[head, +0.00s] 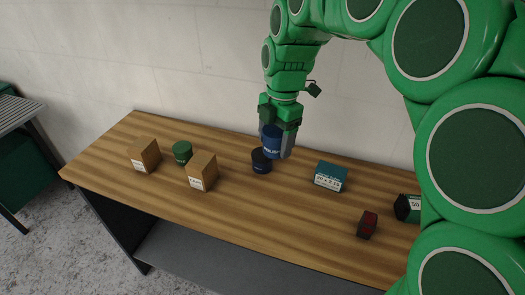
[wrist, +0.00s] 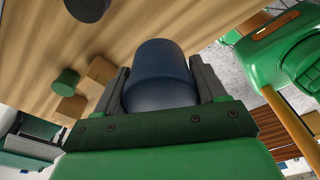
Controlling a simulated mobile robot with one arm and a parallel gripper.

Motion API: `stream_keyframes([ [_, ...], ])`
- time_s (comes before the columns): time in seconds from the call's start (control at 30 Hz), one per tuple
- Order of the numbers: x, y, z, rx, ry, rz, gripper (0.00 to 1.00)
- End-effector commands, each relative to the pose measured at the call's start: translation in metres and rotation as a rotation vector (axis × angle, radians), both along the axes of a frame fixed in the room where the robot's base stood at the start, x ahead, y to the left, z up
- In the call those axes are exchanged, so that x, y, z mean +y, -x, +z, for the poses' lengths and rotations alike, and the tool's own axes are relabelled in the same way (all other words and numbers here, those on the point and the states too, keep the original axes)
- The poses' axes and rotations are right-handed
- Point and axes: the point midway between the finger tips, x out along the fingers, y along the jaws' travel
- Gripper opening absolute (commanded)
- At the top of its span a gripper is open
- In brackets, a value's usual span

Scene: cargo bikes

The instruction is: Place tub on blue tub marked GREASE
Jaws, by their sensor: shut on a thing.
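My gripper (head: 278,144) is shut on a blue tub (head: 270,137) and holds it upright above the table. In the wrist view the held blue tub (wrist: 158,75) sits between the two fingers. A second, darker blue tub (head: 261,161) stands on the table just below and slightly left of the held one. It also shows in the wrist view (wrist: 88,8), apart from the held tub. Its small white marking is too small to read. In the head view the held tub's bottom overlaps the lower tub's right side; I cannot tell if they touch.
The wooden table (head: 225,225) also bears a green tub (head: 182,152), two cardboard boxes (head: 145,155) (head: 202,171), a teal box (head: 330,176), a dark red item (head: 367,224) and a dark green item (head: 407,208). A wall (head: 180,60) stands behind. The front middle is clear.

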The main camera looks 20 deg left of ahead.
Motion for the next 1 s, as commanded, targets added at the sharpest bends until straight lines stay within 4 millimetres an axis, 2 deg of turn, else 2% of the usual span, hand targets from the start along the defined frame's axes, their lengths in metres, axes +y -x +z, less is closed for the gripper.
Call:
stream_keyframes([
  [0.8,0.048,-0.076,-0.039,-0.003,-0.002,0.000,0.33],
  [1.0,0.059,-0.092,-0.064,-0.001,-0.001,0.001,0.33],
])
